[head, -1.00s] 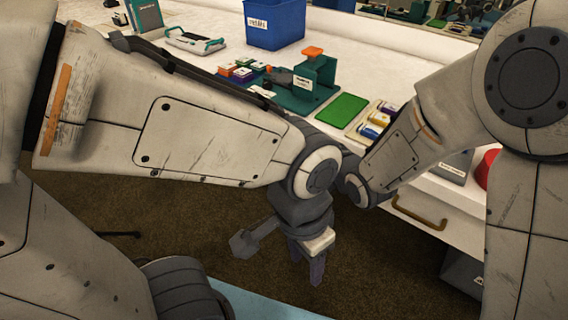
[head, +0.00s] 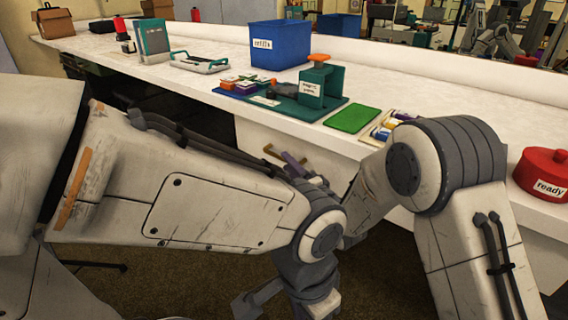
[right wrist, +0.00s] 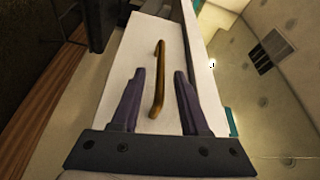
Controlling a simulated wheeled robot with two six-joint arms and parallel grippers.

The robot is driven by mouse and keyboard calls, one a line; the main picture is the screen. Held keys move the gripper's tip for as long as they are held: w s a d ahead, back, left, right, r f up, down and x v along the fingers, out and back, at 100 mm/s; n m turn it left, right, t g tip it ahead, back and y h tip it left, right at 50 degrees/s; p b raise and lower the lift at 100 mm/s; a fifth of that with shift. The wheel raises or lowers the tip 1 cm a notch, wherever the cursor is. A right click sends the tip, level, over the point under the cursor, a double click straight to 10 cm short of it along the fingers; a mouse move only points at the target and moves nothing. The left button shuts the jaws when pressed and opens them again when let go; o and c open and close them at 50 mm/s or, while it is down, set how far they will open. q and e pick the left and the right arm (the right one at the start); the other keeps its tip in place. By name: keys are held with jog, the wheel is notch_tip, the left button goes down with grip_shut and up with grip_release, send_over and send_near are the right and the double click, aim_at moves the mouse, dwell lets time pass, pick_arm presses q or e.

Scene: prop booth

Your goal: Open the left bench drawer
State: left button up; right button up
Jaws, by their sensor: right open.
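The left bench drawer is a white front (head: 250,137) under the worktop, with a brass handle (head: 271,152), partly hidden by my left arm. My right gripper (head: 290,163) is open close to this handle, its dark purple fingers partly hidden. In the right wrist view, the handle (right wrist: 157,85) runs upright in the picture between the two open fingers (right wrist: 161,75) against the white drawer front (right wrist: 130,60). I cannot tell whether the fingers touch it. My left gripper (head: 290,305) hangs low over the floor, cut off by the bottom edge.
On the white worktop (head: 420,110) stand a blue bin (head: 277,45), a green mat (head: 352,118), a teal stand (head: 322,84) and a red "ready" pot (head: 543,172). My left forearm crosses in front of the bench. Brown floor lies open below.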

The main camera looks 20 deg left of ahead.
jog(key=shift+x, duration=1.55)
jog(key=shift+c, duration=0.3)
grip_shut()
